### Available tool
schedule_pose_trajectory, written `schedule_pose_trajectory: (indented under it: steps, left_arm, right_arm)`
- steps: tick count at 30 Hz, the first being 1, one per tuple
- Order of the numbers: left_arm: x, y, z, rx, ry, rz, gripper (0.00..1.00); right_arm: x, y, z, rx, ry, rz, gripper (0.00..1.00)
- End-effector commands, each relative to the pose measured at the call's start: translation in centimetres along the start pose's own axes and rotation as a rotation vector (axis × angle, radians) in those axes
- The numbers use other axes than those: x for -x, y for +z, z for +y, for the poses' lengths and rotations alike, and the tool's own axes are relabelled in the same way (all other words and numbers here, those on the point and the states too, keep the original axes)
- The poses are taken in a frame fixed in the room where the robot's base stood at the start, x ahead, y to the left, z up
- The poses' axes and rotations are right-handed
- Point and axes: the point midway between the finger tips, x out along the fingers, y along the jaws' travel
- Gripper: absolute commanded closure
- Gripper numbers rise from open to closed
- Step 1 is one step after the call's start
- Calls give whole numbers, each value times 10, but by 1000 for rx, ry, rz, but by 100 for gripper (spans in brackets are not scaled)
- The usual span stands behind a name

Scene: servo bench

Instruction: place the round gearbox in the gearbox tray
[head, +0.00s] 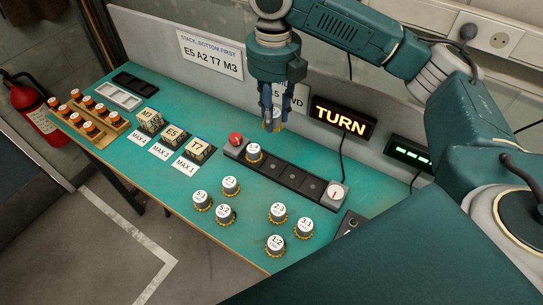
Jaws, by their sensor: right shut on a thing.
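My right gripper (275,98) points down in the middle of the head view, above the bench. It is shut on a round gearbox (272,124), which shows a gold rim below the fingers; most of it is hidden. A white tray (119,97) and a black tray (136,82) lie at the far left; both look empty. I cannot tell which is the gearbox tray. Several other round gearboxes with white labelled tops, such as one marked 1:2 (275,246), stand at the front right. My left gripper is not in view.
A dark slotted strip (289,176) with a red button (236,139) and a dial (336,194) holds one round piece (254,153). Labelled blocks (173,135) stand left of it. A wooden rack (78,122) holds orange-topped parts. A lit TURN sign (341,119) stands behind.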

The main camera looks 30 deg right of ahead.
Motion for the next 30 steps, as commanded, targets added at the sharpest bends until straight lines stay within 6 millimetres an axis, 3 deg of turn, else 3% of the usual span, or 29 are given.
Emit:
schedule_pose_trajectory:
  steps: [5, 12, 19, 25, 30]
  left_arm:
    - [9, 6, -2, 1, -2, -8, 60]
    - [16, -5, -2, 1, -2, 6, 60]
    - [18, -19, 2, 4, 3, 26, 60]
    - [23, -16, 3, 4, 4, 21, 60]
    - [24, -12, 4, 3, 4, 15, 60]
  right_arm:
    - [-48, -1, -1, -3, -4, 5, 98]
    - [-105, -1, 0, -3, -1, 3, 98]
    - [-128, 0, 0, -4, 0, 0, 98]
    - [-157, -1, 0, -4, -2, 2, 98]
    - [-167, 0, 0, -3, 0, -1, 98]
